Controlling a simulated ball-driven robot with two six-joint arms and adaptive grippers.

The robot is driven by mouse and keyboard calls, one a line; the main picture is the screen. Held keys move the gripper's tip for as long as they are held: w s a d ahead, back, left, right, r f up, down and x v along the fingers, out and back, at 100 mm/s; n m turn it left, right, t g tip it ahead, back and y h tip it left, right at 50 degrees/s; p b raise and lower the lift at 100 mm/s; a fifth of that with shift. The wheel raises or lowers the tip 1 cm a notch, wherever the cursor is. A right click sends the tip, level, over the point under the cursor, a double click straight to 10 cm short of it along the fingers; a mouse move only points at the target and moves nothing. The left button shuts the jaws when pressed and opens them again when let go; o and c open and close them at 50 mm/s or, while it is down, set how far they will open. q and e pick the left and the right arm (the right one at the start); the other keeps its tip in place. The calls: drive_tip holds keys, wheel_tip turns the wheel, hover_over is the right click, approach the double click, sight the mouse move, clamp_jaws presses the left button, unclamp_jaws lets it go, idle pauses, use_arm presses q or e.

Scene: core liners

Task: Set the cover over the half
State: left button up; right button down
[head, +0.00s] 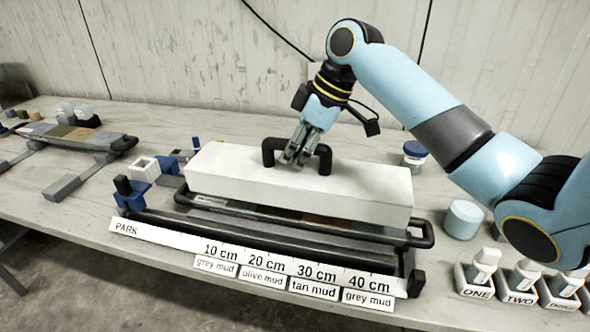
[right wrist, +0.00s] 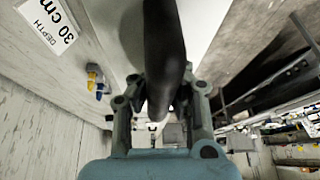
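The cover (head: 235,171) is a long white block with a black arched handle (head: 325,160) on top. My right gripper (head: 297,158) comes down on the middle of this handle. In the right wrist view the dark handle (right wrist: 165,45) runs between the two fingers (right wrist: 160,105), which look closed on it. The half (head: 300,222) lies in a dark tray with end handles (head: 424,234); only its front strip shows under the cover's lower edge. I cannot tell whether the cover rests on it or hangs just above. My left gripper is not in view.
A depth scale (head: 255,263) marked PARK and 10 to 40 cm runs along the front rail. Another core half (head: 75,133) lies at the left. Numbered white holders (head: 478,285) and a pale blue round tub (head: 464,220) stand at the right. The bench behind the cover is mostly clear.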

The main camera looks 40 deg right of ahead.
sight(295, 176)
wheel_tip(295, 176, down, 4)
drive_tip(key=shift+r+p, duration=0.25)
drive_tip(key=shift+p, duration=0.05)
drive_tip(key=shift+f, duration=0.25)
drive_tip(key=shift+f, duration=0.15)
drive_tip(key=shift+f, duration=0.4)
drive_tip(key=c, duration=2)
unclamp_jaws()
drive_tip(key=o, duration=0.6)
drive_tip(key=shift+c, duration=0.2)
